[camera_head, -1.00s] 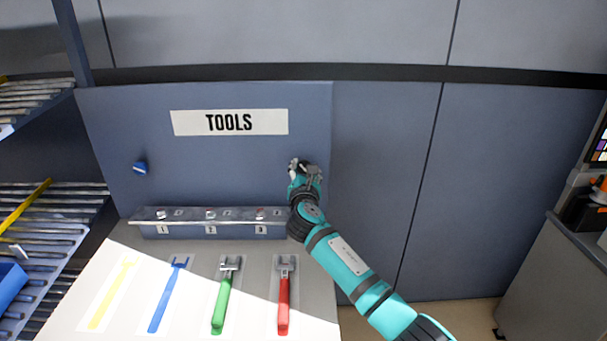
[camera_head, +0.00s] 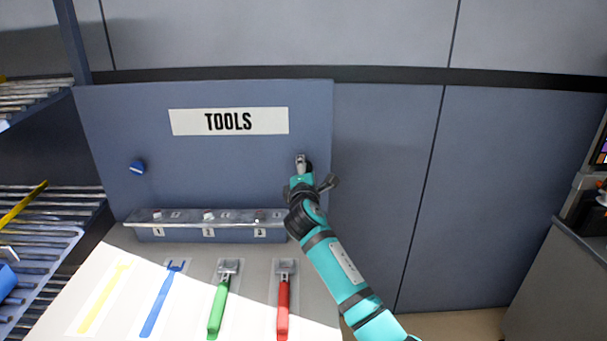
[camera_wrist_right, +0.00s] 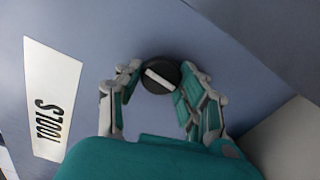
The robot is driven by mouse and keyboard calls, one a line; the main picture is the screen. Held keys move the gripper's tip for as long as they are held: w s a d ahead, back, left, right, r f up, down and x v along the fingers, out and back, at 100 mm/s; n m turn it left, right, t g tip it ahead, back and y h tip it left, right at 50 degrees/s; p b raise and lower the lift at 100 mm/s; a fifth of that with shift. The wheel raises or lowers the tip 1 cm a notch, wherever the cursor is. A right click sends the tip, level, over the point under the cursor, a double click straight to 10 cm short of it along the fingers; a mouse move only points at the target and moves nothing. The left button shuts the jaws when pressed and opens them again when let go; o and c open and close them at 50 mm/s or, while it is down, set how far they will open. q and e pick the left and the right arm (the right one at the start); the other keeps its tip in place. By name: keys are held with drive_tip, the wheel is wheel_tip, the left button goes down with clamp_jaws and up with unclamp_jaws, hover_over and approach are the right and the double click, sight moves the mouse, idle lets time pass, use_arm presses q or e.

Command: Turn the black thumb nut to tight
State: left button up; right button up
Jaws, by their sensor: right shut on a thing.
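The black thumb nut (camera_wrist_right: 158,76) shows in the right wrist view as a round black knob with a white bar across it, set on the blue-grey board. My right gripper (camera_wrist_right: 160,84) is shut on it, with a finger on each side. The white bar slants down to the right in that view. In the head view my right gripper (camera_head: 302,164) is up against the right side of the board, and it hides the nut. My left gripper is in neither view.
The board (camera_head: 230,160) carries a TOOLS sign (camera_head: 229,121) and a blue knob (camera_head: 137,167) at left.

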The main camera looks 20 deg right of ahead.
drive_tip(key=shift+f+m, duration=0.15)
drive_tip(key=shift+m, duration=0.25)
drive_tip(key=o, duration=1.2)
drive_tip(key=shift+c, duration=0.2)
drive_tip(key=shift+s, duration=0.1)
drive_tip(key=v, duration=1.2)
